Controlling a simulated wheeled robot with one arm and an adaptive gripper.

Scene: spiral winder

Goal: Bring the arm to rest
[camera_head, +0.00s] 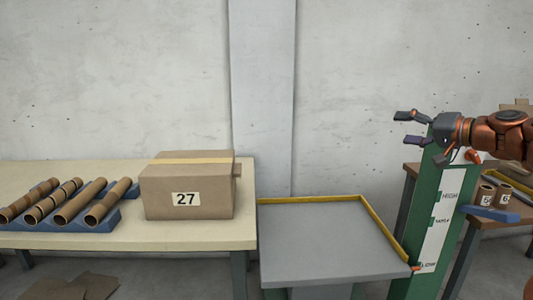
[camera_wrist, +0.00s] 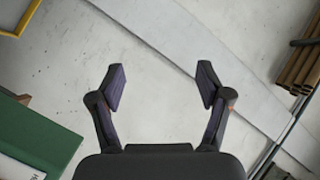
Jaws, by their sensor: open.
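My arm comes in from the right edge in the head view. My gripper (camera_head: 405,128) is raised in the air in front of the upper part of the green post and points left. Its fingers are spread apart with nothing between them. In the wrist view my gripper (camera_wrist: 161,88) also shows open and empty, with only the grey wall behind the fingers.
A green post (camera_head: 429,225) with a white label strip stands close below my gripper. A grey platform (camera_head: 330,240) with a yellow rim is left of it. A table (camera_head: 190,235) holds a box marked 27 (camera_head: 188,190) and cardboard tubes (camera_head: 75,205). Numbered tubes (camera_head: 487,194) are at right.

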